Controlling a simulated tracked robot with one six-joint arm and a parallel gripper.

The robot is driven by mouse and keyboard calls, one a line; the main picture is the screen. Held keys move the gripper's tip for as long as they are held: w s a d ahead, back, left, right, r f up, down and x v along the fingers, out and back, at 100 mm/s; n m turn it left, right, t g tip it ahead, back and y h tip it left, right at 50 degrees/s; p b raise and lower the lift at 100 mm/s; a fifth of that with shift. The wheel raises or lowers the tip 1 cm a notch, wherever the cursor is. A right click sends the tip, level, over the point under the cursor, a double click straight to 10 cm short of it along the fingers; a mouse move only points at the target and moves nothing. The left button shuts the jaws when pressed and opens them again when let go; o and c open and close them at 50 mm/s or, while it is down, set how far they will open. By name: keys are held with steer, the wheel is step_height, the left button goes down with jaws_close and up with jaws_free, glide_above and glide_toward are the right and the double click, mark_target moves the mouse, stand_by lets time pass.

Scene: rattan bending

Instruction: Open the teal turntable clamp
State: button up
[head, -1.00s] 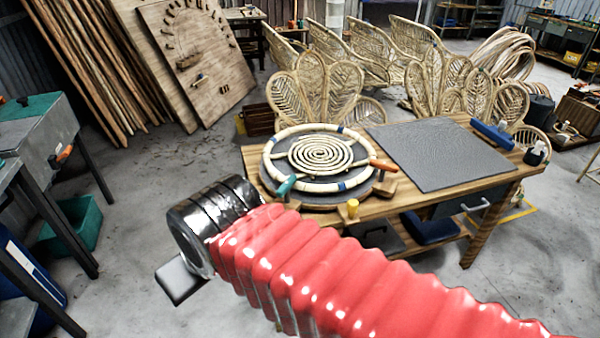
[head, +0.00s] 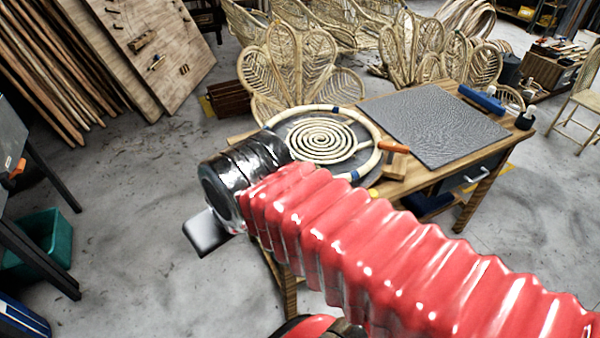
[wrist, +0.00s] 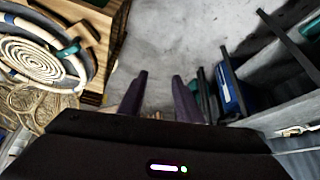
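The teal clamp (wrist: 68,51) shows in the wrist view, at the edge of the round turntable (wrist: 88,62) on the left. In the head view my red arm hides it. The turntable there holds a pale rattan ring (head: 374,158) and a rattan spiral (head: 320,140). My gripper (wrist: 158,84) shows in the wrist view as two dark fingers held apart with nothing between them. The fingers point over bare floor, to the right of the turntable and clear of the teal clamp.
An orange-handled clamp (head: 395,148) stands at the turntable's right edge. A dark mat (head: 435,130) covers the right of the wooden bench (head: 380,93). Rattan chair backs (head: 300,65) stand behind it. A teal bin (head: 38,245) is at the left; the floor between is clear.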

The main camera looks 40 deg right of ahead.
steer(key=shift+o, duration=0.5)
